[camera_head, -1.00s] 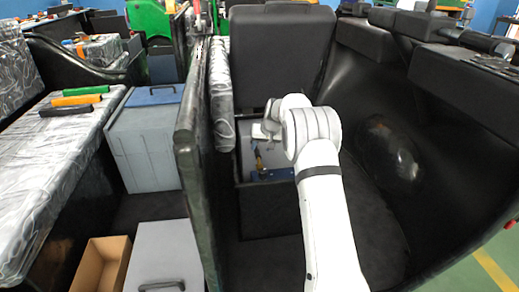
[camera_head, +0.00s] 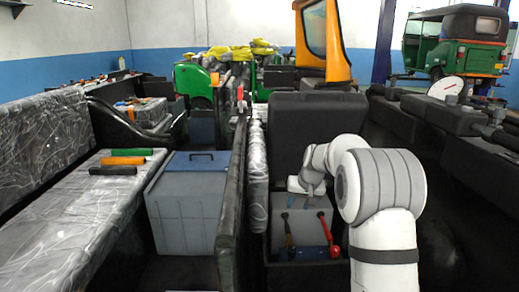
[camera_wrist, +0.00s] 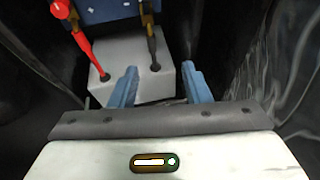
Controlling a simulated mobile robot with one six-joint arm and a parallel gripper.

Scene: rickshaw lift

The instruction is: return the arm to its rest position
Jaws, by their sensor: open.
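My gripper (camera_wrist: 158,85) shows in the wrist view with its two blue fingers apart and nothing between them. Past the fingertips is a light grey box (camera_wrist: 140,58) with a red-handled tool (camera_wrist: 84,45) and a dark-handled tool (camera_wrist: 152,42) at it. In the head view my white arm rises at the right and bends left, and my gripper (camera_head: 305,198) hangs over the grey box (camera_head: 298,222) in the black bin. The red tool (camera_head: 328,236) and the dark tool (camera_head: 288,236) stand at the box. My fingers are small in this view.
A black upright panel (camera_head: 320,125) stands behind the box. A dark partition wall (camera_head: 232,190) runs along the left. Black seat-like parts (camera_head: 480,160) stand at the right.

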